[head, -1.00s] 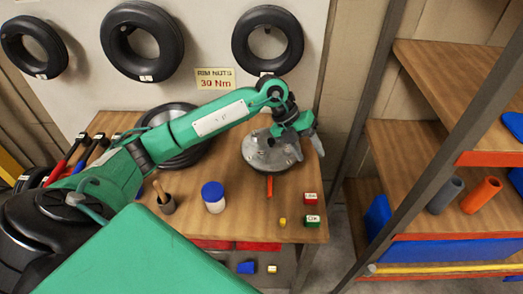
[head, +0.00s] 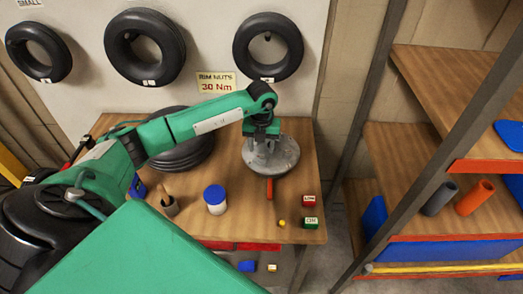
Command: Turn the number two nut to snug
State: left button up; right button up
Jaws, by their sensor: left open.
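The grey round wheel rim (head: 284,158) lies on the wooden bench, right of centre. My left gripper (head: 263,140) is over the rim's upper left part, pointing down, with its jaws open. The gripper hides part of the rim face, and I cannot make out the number two nut or its marking. An orange-red piece (head: 269,188) sticks out from the rim's near edge toward the front of the bench. My right gripper is not in view.
On the bench are a blue-lidded white jar (head: 215,199), a brush pot (head: 168,205), a yellow bit (head: 281,223), a red LOW block (head: 309,200) and a green OK block (head: 310,223). A tyre (head: 185,155) lies behind my arm. A shelf rack (head: 440,215) stands right.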

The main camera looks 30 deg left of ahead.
aim_at(262, 157)
pick_arm(q)
jog(key=shift+f+p, duration=0.5)
jog(key=shift+f, duration=1.7)
jog(key=shift+c, duration=0.4)
